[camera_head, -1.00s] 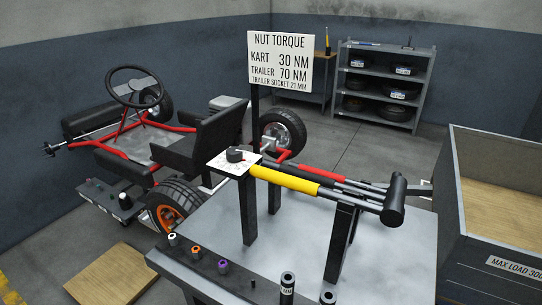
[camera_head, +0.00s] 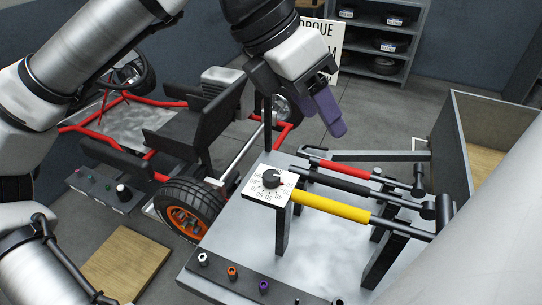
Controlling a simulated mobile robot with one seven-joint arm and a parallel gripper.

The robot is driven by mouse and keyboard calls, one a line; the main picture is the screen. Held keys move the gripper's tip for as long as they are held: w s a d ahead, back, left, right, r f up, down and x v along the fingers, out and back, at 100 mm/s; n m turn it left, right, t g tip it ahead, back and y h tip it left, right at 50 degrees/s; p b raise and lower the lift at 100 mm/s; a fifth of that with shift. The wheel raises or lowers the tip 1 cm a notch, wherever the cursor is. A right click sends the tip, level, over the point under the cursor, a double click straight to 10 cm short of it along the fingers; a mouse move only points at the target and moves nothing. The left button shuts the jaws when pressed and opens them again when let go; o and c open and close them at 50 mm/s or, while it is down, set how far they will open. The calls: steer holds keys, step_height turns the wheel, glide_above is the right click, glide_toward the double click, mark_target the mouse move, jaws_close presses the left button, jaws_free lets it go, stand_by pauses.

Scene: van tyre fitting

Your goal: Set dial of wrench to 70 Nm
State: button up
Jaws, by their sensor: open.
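The wrench with the yellow handle (camera_head: 330,206) lies across black stands on the grey bench. A white dial plate (camera_head: 266,194) with a black knob (camera_head: 271,178) sits at its left end. The marks on the plate are too small to read, so I cannot tell the setting. My gripper (camera_head: 325,117), with purple fingertips, is open and empty above and to the right of the knob, apart from it. The torque sign (camera_head: 326,48) is mostly hidden behind my gripper.
A red-handled wrench (camera_head: 345,169) and a black-handled one (camera_head: 335,181) lie behind the yellow one. Coloured sockets (camera_head: 232,271) line the bench's front edge. A kart (camera_head: 190,140) stands at left, a large open box (camera_head: 464,130) at right.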

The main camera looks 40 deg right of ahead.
mark_target(271, 175)
steer(key=w+a+f+n+t+y+p, duration=0.1)
steer(key=w+a+f+n+t+y, duration=0.1)
steer(key=w+t+y, duration=0.4)
steer(key=f, duration=0.4)
steer(key=f+g+p, duration=0.1)
steer(key=f, duration=0.4)
steer(key=w+f+g+p, duration=0.1)
steer(key=f, duration=0.4)
steer(key=shift+d+h, duration=0.2)
steer(key=shift+h, duration=0.2)
steer(key=c, duration=1)
